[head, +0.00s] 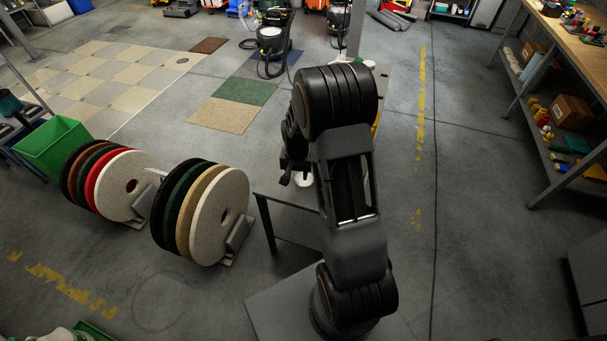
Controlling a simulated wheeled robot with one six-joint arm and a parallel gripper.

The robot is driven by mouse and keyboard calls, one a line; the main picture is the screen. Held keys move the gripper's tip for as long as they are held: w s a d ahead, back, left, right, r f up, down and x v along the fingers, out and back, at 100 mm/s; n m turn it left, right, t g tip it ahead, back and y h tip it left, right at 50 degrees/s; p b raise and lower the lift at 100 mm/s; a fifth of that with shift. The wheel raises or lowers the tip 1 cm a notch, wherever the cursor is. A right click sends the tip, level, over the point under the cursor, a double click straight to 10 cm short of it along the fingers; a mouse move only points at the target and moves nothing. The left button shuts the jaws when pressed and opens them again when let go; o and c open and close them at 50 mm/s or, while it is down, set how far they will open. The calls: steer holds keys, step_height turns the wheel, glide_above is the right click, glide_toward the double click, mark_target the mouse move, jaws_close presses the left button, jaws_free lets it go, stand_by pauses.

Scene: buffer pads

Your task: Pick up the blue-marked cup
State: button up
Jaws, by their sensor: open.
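My gripper (293,176) is the dark shape at the left side of my arm, over a small table (290,229). It is open. A small white object (302,180) shows just below and beside the fingers; it may be a cup, but no blue mark shows on it. I cannot tell whether the fingers touch it. My arm hides most of the tabletop. A pale round object (369,64) shows past the top of my arm, too small to identify. No blue-marked cup can be made out.
Two racks of round pads, one with a white front pad (220,215) and one farther left (128,186), stand left of the table. A green bin (54,147) is behind them. A workbench with shelves (560,110) stands at right. The floor between is clear.

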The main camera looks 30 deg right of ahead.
mark_target(297, 180)
steer(key=shift+f, duration=3.2)
steer(key=shift+c, duration=0.4)
jaws_close()
